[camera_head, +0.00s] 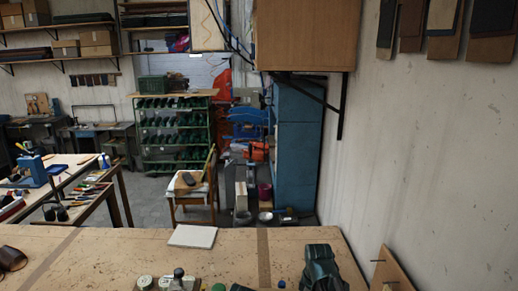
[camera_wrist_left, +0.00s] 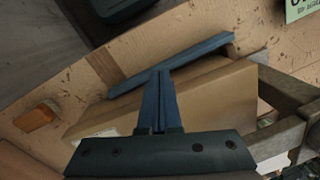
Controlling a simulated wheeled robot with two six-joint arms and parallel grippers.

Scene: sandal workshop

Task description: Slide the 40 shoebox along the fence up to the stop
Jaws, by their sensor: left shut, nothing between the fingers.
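In the left wrist view a brown cardboard shoebox (camera_wrist_left: 215,105) lies on the bench, partly hidden behind my left gripper. No size number is readable on it. A long blue bar (camera_wrist_left: 195,56), which looks like the fence, runs diagonally along the box's far side. My left gripper (camera_wrist_left: 160,76) is shut and empty. Its fingers overlap the box and reach towards the bar in the picture; I cannot tell whether they touch either. An orange block (camera_wrist_left: 38,116) lies left of the box; whether it is the stop is unclear.
The head view shows the wooden bench top (camera_head: 120,250), with a pale flat slab (camera_head: 193,236) at its far edge. A dark green object (camera_head: 322,268) stands at the right, and small jars (camera_head: 178,280) at the front. A wall closes the right side.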

